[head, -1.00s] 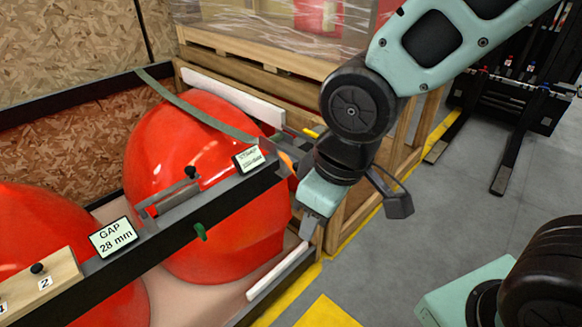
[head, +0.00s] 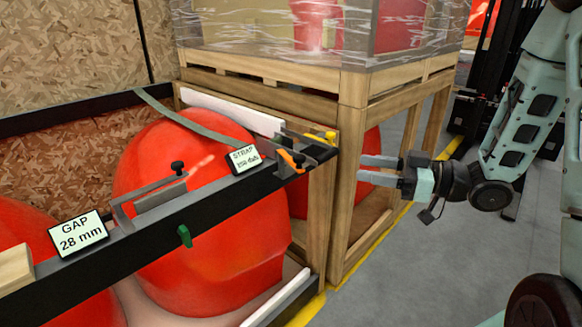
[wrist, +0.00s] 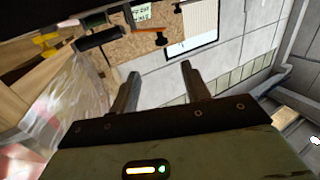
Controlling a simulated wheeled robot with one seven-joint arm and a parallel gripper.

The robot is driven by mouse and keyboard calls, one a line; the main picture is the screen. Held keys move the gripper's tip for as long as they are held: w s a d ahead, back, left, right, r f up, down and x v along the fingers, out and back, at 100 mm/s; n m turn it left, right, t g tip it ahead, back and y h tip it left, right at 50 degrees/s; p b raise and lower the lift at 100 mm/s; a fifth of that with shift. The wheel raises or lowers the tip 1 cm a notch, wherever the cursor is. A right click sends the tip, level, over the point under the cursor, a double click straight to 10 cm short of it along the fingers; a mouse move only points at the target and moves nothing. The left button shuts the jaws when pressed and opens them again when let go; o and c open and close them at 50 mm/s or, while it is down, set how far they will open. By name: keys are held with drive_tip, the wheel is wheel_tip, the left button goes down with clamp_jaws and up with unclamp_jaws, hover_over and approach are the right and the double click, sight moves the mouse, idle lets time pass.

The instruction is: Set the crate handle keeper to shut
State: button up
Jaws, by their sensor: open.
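The crate's black rail (head: 215,200) runs across the front of the red nosecones. Near its right end are an orange lever (head: 291,159) and a small yellow piece (head: 330,136). A green tab (head: 185,236) hangs from the rail further left. I cannot tell which of these is the handle keeper. My gripper (head: 362,169) is open and empty, right of the rail end and apart from it, its fingers pointing left. In the wrist view, my open gripper (wrist: 161,75) has nothing between its fingers. A yellow piece (wrist: 45,42) shows there at upper left.
Red nosecones (head: 200,200) fill the crate behind the rail. Signs for GAP (head: 80,234) and STRAP (head: 245,158) stand on the rail. A wooden stand (head: 352,120) with wrapped goods is close behind my gripper. Grey floor (head: 410,270) is open at the lower right.

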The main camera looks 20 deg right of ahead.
drive_tip(key=p+x, duration=0.1)
drive_tip(key=x, duration=1.6)
drive_tip(key=shift+s+a+r, duration=0.15)
drive_tip(key=shift+s+r, duration=0.05)
clamp_jaws()
